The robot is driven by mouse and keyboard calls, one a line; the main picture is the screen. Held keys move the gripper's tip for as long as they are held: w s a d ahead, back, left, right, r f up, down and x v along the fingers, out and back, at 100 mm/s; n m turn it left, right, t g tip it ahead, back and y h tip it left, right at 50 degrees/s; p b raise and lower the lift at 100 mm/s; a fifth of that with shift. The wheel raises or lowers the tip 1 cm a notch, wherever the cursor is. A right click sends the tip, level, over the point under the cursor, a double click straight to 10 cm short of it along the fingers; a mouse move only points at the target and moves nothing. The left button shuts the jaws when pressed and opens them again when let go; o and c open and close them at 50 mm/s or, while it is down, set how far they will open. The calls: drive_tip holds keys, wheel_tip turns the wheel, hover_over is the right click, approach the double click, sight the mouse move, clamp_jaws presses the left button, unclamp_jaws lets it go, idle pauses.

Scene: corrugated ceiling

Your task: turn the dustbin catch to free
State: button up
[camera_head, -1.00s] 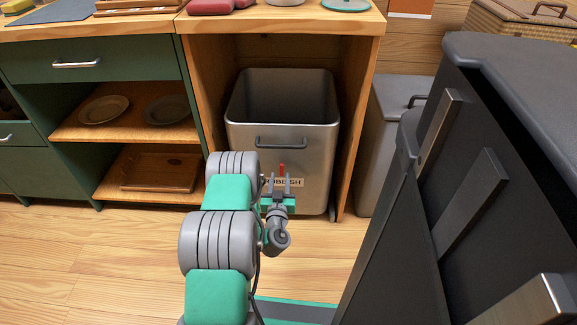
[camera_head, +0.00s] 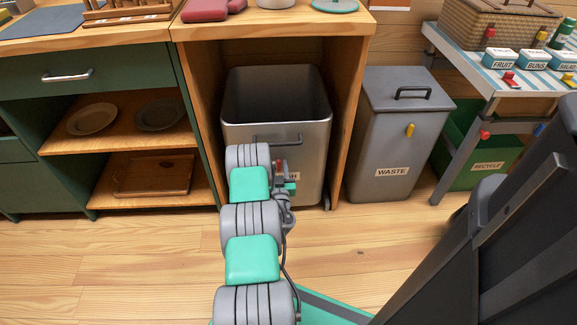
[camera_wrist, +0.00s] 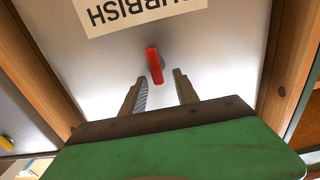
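A grey metal bin (camera_head: 275,95) labelled RUBBISH stands in an open wooden bay, with a handle across its front. In the wrist view, its red catch (camera_wrist: 154,66) sits by the upside-down label (camera_wrist: 140,14), on the bin's front face (camera_wrist: 105,60). The catch also shows partly in the head view (camera_head: 281,165). My gripper (camera_wrist: 159,82) is open, with two ribbed fingers pointing at the bin front. The catch lies between the lines of the fingers, around or just past their tips; contact is not clear. In the head view my arm partly hides the gripper (camera_head: 288,178) and label.
A lidded grey bin (camera_head: 385,135) labelled WASTE with a yellow catch (camera_head: 410,130) stands to the right. A green RECYCLE bin (camera_head: 490,172) is under a striped table (camera_head: 480,68). Wooden bay sides (camera_head: 347,110) flank the rubbish bin. Floor (camera_head: 130,260) in front is clear.

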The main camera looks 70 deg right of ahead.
drive_tip(key=shift+c, duration=0.4)
drive_tip(key=shift+s+d, duration=0.1)
clamp_jaws()
drive_tip(key=shift+n, duration=0.3)
drive_tip(key=n, duration=0.3)
drive_tip(key=w+n+b, duration=0.1)
drive_tip(key=n, duration=0.4)
drive_tip(key=shift+w+a+f+n+b, duration=0.2)
drive_tip(key=shift+w+a+n+b, duration=0.1)
drive_tip(key=shift+n+b, duration=0.1)
drive_tip(key=n, duration=0.4)
drive_tip(key=shift+w+a+f+n+b, duration=0.1)
drive_tip(key=shift+f+n+b, duration=0.2)
drive_tip(key=shift+f+b, duration=0.1)
drive_tip(key=shift+f+n, duration=0.15)
drive_tip(key=shift+n, duration=0.8)
drive_tip(key=shift+f+n, duration=0.15)
drive_tip(key=shift+n, duration=0.8)
